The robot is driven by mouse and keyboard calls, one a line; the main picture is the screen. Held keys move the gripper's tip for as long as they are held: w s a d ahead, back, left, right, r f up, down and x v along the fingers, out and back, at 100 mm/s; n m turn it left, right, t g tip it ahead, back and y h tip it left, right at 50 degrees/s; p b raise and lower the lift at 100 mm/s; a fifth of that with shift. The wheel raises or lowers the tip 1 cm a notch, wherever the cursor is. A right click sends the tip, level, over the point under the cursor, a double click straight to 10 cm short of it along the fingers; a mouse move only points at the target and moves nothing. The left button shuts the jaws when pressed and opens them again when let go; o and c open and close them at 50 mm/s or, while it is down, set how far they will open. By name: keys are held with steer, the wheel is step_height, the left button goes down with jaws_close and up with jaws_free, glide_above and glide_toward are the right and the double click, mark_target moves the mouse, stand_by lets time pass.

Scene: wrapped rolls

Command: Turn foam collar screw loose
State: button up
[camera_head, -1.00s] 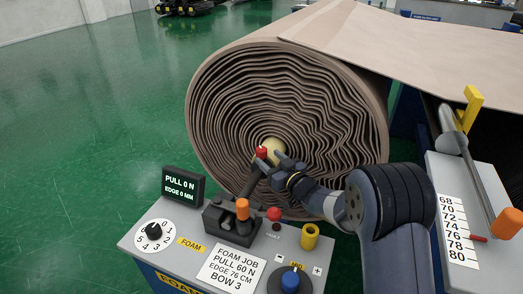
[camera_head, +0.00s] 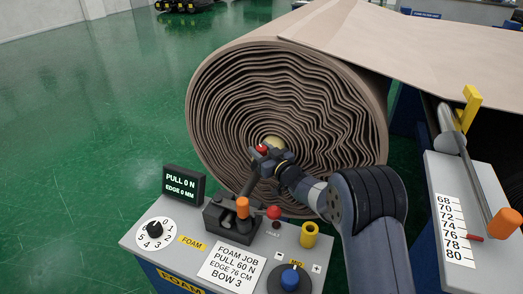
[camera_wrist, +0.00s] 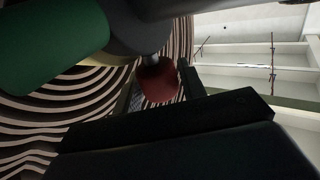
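The foam roll (camera_head: 230,100) fills the middle of the head view, with a pale yellow core at its centre. The red collar screw (camera_head: 262,149) sits in front of that core. In the wrist view the red screw (camera_wrist: 158,82) is a rounded knob on a grey stem, below a grey and green cylinder (camera_wrist: 50,40). My gripper (camera_head: 268,158) is at the screw, reaching in from the right. In the wrist view its dark fingers (camera_wrist: 160,90) stand on either side of the knob, very near it. Whether they touch it I cannot tell.
A control console (camera_head: 150,243) stands in front, with a dial, an orange-topped lever (camera_head: 242,208), a red button, a yellow ring and a blue knob. Its display (camera_head: 182,185) reads PULL 0 N, EDGE 0 MM. A scale panel (camera_head: 452,215) is at right. Green floor lies open at left.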

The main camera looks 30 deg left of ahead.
steer(key=c, duration=0.6)
steer(key=shift+w+r+n+g+p, duration=0.1)
steer(key=shift+r+n+g+p, duration=0.1)
steer(key=shift+n+g+p, duration=0.15)
steer(key=shift+n+g+y+p, duration=0.4)
steer(key=shift+n+g+y, duration=0.15)
steer(key=shift+g, duration=0.3)
steer(key=shift+n+g+y+p, duration=0.5)
steer(key=shift+n+g, duration=0.9)
steer(key=shift+g, duration=0.9)
steer(key=o, duration=1)
steer(key=shift+f, duration=0.15)
steer(key=shift+c, duration=0.2)
steer(key=shift+d, duration=0.1)
